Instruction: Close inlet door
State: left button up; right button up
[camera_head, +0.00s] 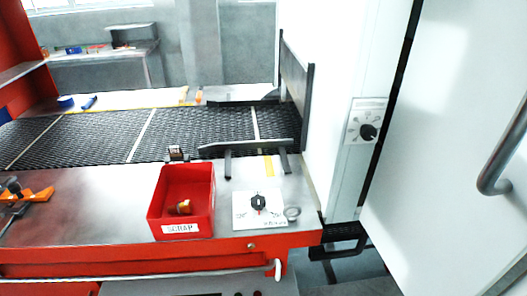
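A dark upright panel (297,85) stands at the machine's opening, at the right end of the mesh belt (180,132). It looks like the inlet door, seen nearly edge-on; I cannot tell its exact position. A large white door or panel (440,190) with a grey curved bar handle (497,165) fills the right side. A black gap runs along its left edge. A dial plate (367,122) sits on the white machine body (335,70). Neither of my grippers shows in the head view.
An orange and black item (25,196) lies at left. A bench (105,60) stands behind.

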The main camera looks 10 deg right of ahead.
aim_at(445, 209)
jog(key=z, duration=1.3)
